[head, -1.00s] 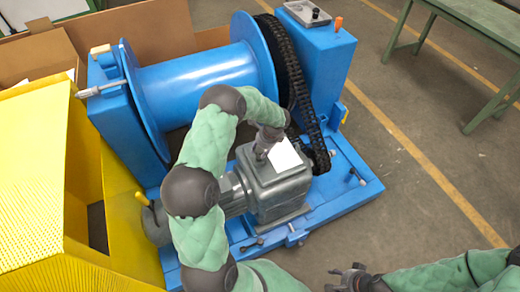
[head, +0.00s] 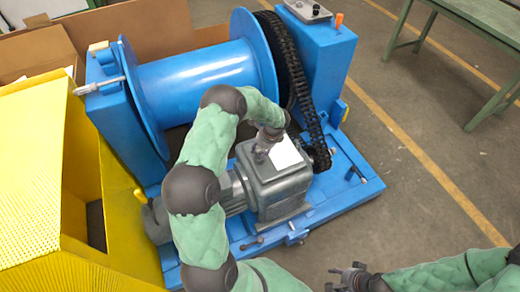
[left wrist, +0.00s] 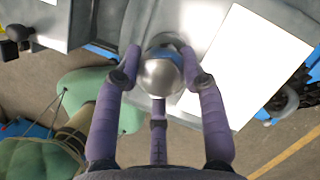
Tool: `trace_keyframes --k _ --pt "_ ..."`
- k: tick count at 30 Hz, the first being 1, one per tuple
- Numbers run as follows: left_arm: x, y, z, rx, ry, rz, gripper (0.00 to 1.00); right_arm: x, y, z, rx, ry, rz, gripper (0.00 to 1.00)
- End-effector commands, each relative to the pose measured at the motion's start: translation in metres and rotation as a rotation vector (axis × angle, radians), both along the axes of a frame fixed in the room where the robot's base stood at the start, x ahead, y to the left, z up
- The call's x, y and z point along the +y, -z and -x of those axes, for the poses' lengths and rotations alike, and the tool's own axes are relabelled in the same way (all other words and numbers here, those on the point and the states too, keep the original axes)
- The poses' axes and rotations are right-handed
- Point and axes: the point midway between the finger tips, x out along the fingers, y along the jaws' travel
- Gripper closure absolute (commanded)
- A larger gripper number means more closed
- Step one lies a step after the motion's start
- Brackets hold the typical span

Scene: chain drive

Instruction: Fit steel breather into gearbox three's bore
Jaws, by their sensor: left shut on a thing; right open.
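The grey gearbox (head: 285,192) stands on the blue machine base in the head view. My left gripper (head: 260,157) is over its top, beside a white sheet. In the left wrist view, my left gripper (left wrist: 162,60) is shut on the shiny, rounded steel breather (left wrist: 160,76), above the gearbox's grey top (left wrist: 198,20). The bore is not visible; the breather and fingers cover that area. I cannot tell whether the breather is in it. My right gripper (head: 345,280) is open and empty over the floor at the bottom of the head view.
The white sheet (head: 285,154) lies on the gearbox top. A blue drum (head: 205,85) and a dark chain (head: 300,90) stand behind. A yellow guard (head: 35,190) is at left. A green bench (head: 480,40) is at upper right; the floor at right is clear.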

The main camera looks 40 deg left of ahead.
Motion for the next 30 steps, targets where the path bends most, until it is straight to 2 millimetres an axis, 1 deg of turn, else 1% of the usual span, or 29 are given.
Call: trace_keyframes --k 19,20,21,22,30 --pt "0.000 0.014 0.000 0.000 0.000 0.000 0.95 0.000 0.010 0.000 0.000 0.000 0.000 0.48" --pt "0.000 0.014 0.000 0.000 0.000 0.000 0.51 0.000 0.009 0.000 0.000 0.000 0.000 0.48" --pt "0.000 0.013 0.000 -0.001 0.000 0.000 0.39 0.000 0.009 0.000 0.000 0.000 0.000 0.48" --pt "0.000 0.013 0.000 0.000 0.000 0.000 0.31 0.000 0.009 0.000 0.000 0.000 0.000 0.48" --pt "0.000 0.014 0.000 0.000 0.000 0.000 0.31 0.000 0.009 0.000 0.000 0.000 0.000 0.48"
